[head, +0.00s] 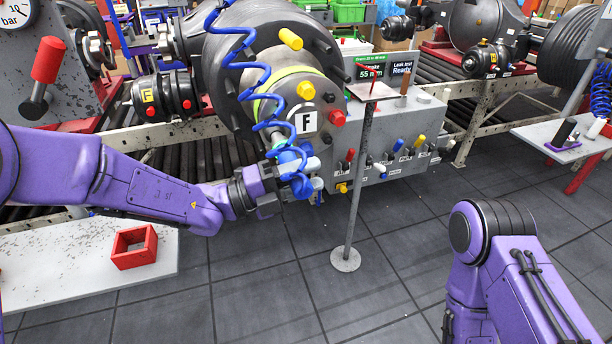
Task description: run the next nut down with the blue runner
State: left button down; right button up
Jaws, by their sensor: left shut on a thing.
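The blue runner (298,184) hangs on a coiled blue hose (238,70). My left gripper (308,175) is shut on the runner, just below the large dark axle hub (234,55). The hub's face carries a plate marked F (306,122).
A thin stand (356,190) with a small tray top rises right of the hub. Behind it is a grey control panel (400,150) with coloured levers. A red square frame (134,247) lies on the pale bench (60,270).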

pick_arm(q)
jog(key=s+d+b, duration=0.1)
jog(key=s+d, duration=0.1)
jog(key=s, duration=0.4)
jog(key=shift+b, duration=0.4)
